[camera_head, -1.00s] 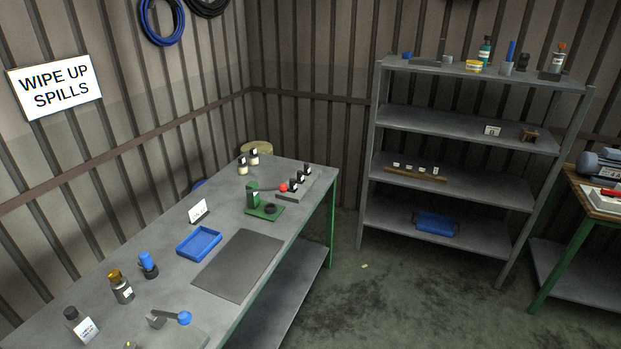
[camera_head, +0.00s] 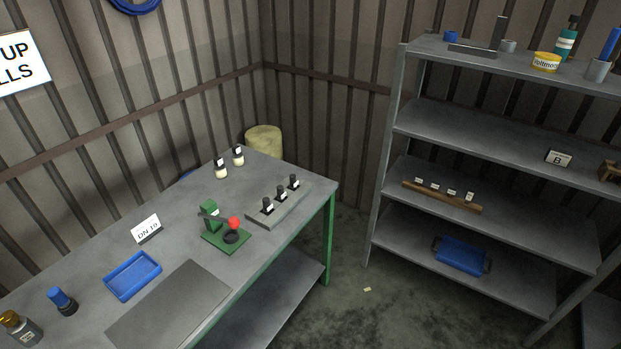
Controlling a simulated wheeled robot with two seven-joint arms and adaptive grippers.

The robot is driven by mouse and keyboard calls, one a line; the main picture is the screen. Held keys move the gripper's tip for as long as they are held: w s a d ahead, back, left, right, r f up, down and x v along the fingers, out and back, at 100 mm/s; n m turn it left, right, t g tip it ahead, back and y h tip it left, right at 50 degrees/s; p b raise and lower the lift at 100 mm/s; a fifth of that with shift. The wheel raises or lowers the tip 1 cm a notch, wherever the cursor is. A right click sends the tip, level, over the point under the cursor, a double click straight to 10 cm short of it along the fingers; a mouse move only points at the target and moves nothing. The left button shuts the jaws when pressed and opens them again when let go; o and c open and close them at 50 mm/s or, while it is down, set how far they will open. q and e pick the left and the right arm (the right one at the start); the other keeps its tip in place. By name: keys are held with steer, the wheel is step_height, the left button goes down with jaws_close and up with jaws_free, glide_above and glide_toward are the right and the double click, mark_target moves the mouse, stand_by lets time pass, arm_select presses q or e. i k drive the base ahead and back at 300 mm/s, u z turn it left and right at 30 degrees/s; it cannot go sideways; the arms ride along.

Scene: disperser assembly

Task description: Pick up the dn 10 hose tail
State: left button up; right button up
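A card reading DN 10 (camera_head: 147,229) stands on the workbench (camera_head: 85,243) behind a shallow blue tray (camera_head: 133,275), which looks empty. I cannot make out which thing is the dn 10 hose tail. A wooden rack (camera_head: 441,197) on the shelf unit carries several small white labels; any parts on it are too small to tell. A grey block (camera_head: 264,216) on the bench holds three dark pieces with white labels. Neither of my grippers is in view.
A green press (camera_head: 226,238) with a red knob and a dark flat mat (camera_head: 168,308) are on the bench. Bottles stand at its back and front left. The shelf unit (camera_head: 480,130) also holds a blue crate (camera_head: 461,255). The floor between bench and shelves is mostly clear.

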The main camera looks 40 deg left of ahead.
mark_target(267, 208)
steer(key=i, duration=1.4)
steer(key=u, duration=2.2)
